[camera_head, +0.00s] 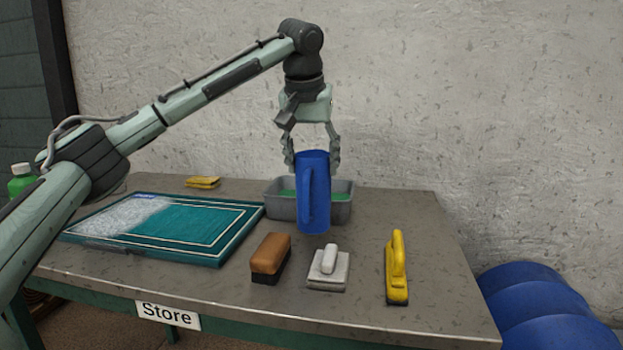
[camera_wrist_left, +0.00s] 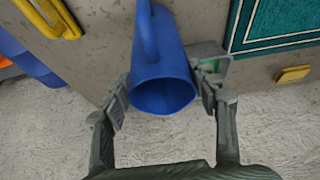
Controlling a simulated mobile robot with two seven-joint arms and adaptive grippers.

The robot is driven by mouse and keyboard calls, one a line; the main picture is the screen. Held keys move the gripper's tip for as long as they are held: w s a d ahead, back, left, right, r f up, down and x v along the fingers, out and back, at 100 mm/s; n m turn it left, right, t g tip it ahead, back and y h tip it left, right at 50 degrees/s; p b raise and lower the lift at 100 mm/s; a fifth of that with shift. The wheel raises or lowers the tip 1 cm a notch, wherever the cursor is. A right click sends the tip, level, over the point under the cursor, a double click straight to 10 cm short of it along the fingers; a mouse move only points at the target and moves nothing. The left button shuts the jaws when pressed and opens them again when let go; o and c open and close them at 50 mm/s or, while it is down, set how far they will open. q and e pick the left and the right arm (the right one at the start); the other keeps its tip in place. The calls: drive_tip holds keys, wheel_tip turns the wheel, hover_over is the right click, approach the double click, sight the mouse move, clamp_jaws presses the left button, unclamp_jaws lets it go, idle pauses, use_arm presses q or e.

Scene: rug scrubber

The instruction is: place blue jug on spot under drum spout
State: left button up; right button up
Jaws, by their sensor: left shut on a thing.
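The blue jug (camera_head: 313,192) is upright at the back half of the table, its handle facing the head camera. My left gripper (camera_head: 313,160) comes down from above and is shut on the jug near its rim. In the left wrist view the jug (camera_wrist_left: 160,75) sits between the two fingers of the gripper (camera_wrist_left: 162,100), its open mouth facing the camera. I cannot tell whether the jug's base touches the table. A blue drum (camera_head: 540,300) lies at the right, beyond the table edge; no spout or spot shows. My right gripper is not in view.
A grey tub (camera_head: 342,211) with green contents stands just behind the jug. A teal rug (camera_head: 190,228) partly covered in foam lies left. A brown brush (camera_head: 270,257), white scrubber (camera_head: 328,269) and yellow brush (camera_head: 397,267) stand in front. A yellow sponge (camera_head: 203,182) lies at the back left.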

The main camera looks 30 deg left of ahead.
sight(312, 180)
use_arm(q)
drive_tip(key=shift+f, duration=1.9)
drive_tip(key=shift+f, duration=0.2)
drive_tip(key=o, duration=1.5)
drive_tip(key=shift+o, duration=0.2)
drive_tip(key=shift+r, duration=0.1)
